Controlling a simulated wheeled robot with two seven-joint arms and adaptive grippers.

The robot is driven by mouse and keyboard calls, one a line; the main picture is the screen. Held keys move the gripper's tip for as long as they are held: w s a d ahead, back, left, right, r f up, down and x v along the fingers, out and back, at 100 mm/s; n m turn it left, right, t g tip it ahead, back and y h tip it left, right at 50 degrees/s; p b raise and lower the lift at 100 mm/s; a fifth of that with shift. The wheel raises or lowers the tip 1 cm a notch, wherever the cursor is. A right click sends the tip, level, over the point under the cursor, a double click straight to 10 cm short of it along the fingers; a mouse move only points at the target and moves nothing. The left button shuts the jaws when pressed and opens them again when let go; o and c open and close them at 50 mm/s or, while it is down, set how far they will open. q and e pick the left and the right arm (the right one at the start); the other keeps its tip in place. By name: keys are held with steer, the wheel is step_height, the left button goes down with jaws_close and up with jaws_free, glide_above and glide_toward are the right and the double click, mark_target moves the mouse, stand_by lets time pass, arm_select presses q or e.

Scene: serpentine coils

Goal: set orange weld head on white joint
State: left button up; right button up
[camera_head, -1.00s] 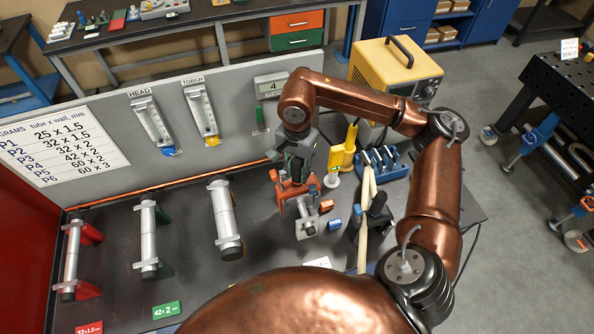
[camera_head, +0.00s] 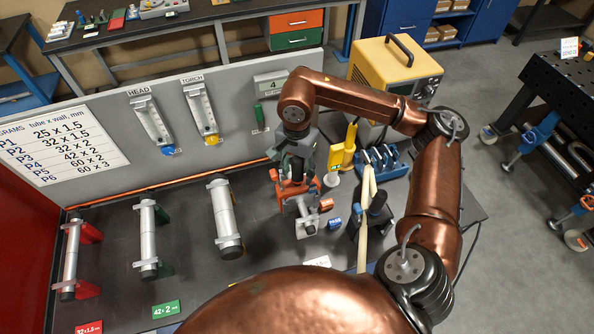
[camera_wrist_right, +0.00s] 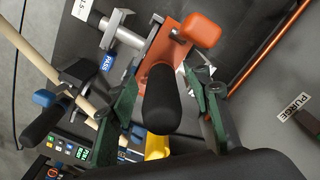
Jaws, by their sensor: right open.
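The orange weld head (camera_head: 291,193) is at the short silver tube of a joint (camera_head: 307,228) with a white card (camera_head: 318,262) in front. I take this as the white joint. In the right wrist view the orange head (camera_wrist_right: 176,42) appears around or against the silver tube (camera_wrist_right: 122,34); exact seating is unclear. Its black handle (camera_wrist_right: 162,100) points toward the camera. My right gripper (camera_head: 294,170) is over the head. In the wrist view its green fingers (camera_wrist_right: 165,112) stand apart on both sides of the handle, with visible gaps. My left gripper is not in view.
Three other tube joints (camera_head: 225,215) stand to the left. A yellow torch-like part (camera_head: 343,150), a blue rack (camera_head: 383,160) and a yellow power unit (camera_head: 395,72) stand behind.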

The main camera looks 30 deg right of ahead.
step_height(320, 180, up, 12)
stand_by(0.4)
steer(key=shift+r, duration=0.1)
